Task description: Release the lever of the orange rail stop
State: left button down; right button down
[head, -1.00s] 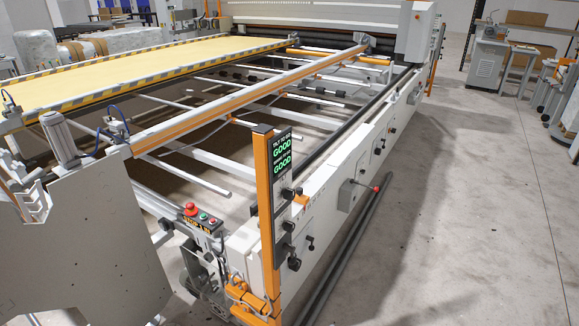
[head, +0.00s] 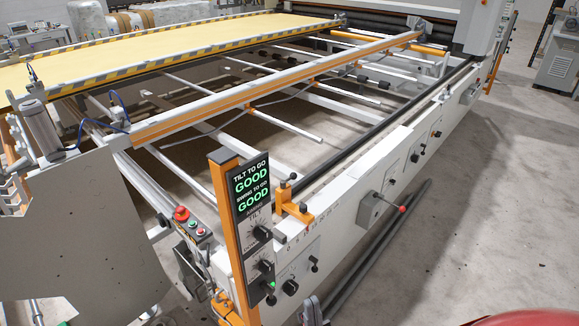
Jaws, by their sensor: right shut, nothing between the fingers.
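The orange rail stop (head: 294,212) sits on the near part of the long side rail, just right of the display post. Its small lever with dark knobs (head: 287,181) stands up from its top; whether it is clamped or loose is too small to tell. My right gripper (head: 312,312) shows only in part at the bottom edge, well below and in front of the stop, apart from it. It is shut with nothing in it. My left gripper is not in view.
The orange post with its display panel (head: 251,186) reads GOOD twice and stands close left of the stop. A red-knobbed handle (head: 402,209) juts from the machine's side. A red button (head: 182,213) sits on the left control box.

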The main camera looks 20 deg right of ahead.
aim_at(293, 176)
jog(key=i+l+u, duration=0.2)
jog(key=i+l, duration=0.45)
jog(key=l, duration=0.15)
